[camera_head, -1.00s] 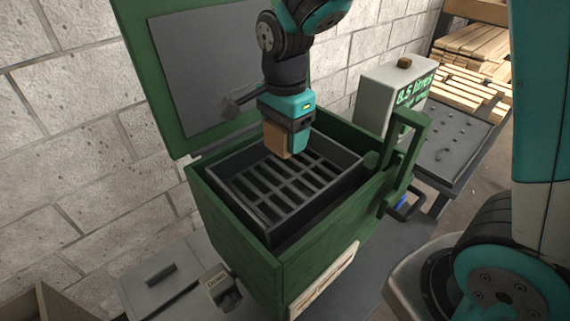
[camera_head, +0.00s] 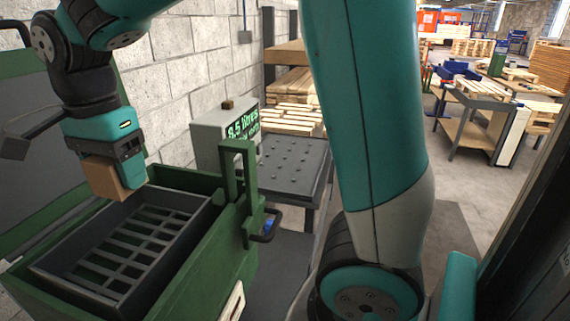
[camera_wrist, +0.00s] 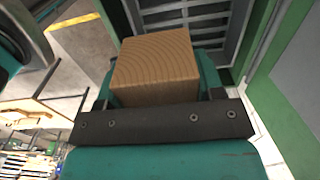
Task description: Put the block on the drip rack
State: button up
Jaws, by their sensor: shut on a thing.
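My gripper (camera_head: 122,165) is shut on a light brown wooden block (camera_head: 102,180) and holds it above the back of a dark slatted basket (camera_head: 95,291) in the green tank (camera_head: 205,270). In the wrist view the block (camera_wrist: 155,65) sits between the teal fingers, its grained face towards the camera. A grey table with small studs or holes (camera_head: 290,165), which looks like the drip rack, stands right of the tank. Its visible top is empty.
The tank's open lid (camera_head: 30,130) stands at the left. A green upright handle (camera_head: 240,190) and a grey box with a green litres display (camera_head: 222,135) stand between tank and rack. Stacked planks (camera_head: 292,117) lie behind the rack.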

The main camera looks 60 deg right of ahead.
aim_at(298, 158)
jog(key=k, duration=0.35)
jog(key=z, duration=2.75)
jog(key=i, duration=2.8)
jog(key=u, duration=2.9)
jog(key=i, duration=0.55)
jog(key=u, duration=0.05)
